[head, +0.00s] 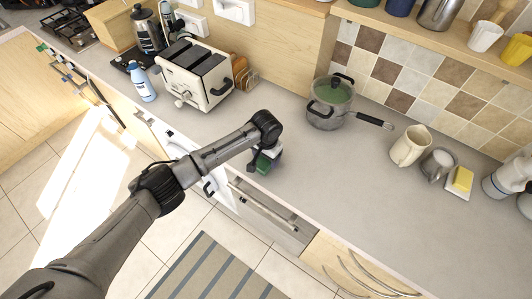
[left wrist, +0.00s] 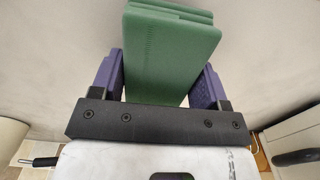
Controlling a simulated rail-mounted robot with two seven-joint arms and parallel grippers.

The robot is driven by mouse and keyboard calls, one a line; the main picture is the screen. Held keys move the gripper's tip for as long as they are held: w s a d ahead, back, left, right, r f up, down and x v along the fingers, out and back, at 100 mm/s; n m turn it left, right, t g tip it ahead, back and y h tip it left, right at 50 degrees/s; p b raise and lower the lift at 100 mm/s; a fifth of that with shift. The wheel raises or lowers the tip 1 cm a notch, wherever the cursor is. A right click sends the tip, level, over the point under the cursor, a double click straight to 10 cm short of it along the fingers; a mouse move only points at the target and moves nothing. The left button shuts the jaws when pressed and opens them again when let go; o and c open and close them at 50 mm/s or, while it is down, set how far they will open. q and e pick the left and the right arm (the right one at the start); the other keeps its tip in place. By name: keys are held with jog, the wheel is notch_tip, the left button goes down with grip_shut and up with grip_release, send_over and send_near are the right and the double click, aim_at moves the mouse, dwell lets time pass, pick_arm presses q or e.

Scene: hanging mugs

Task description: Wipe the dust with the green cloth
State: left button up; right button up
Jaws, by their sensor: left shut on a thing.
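My left gripper (head: 266,160) is shut on the green cloth (head: 263,165) near the front edge of the grey counter (head: 330,190). In the left wrist view the folded, layered cloth (left wrist: 168,48) sits between the two purple fingers of the gripper (left wrist: 158,82) and extends past their tips. The pale counter surface is behind it there. I cannot tell whether the cloth touches the counter. I cannot make out dust on the counter in either view. My right gripper is not in view.
A white toaster (head: 195,75) and a blue-white bottle (head: 142,84) stand to the left. A lidded pot (head: 328,112) is at the back, its handle pointing right. A cream pitcher (head: 409,147), a metal cup (head: 437,164) and a yellow sponge (head: 461,180) stand right. Mid-counter is clear.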

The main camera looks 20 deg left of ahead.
pick_arm(q)
jog(key=shift+r+p, duration=0.65)
jog(key=shift+r, duration=0.2)
notch_tip(320, 180, up, 2)
jog(key=shift+r+p, duration=0.15)
jog(key=shift+p, duration=0.6)
jog(key=shift+w+r, duration=0.1)
jog(key=shift+r, duration=0.85)
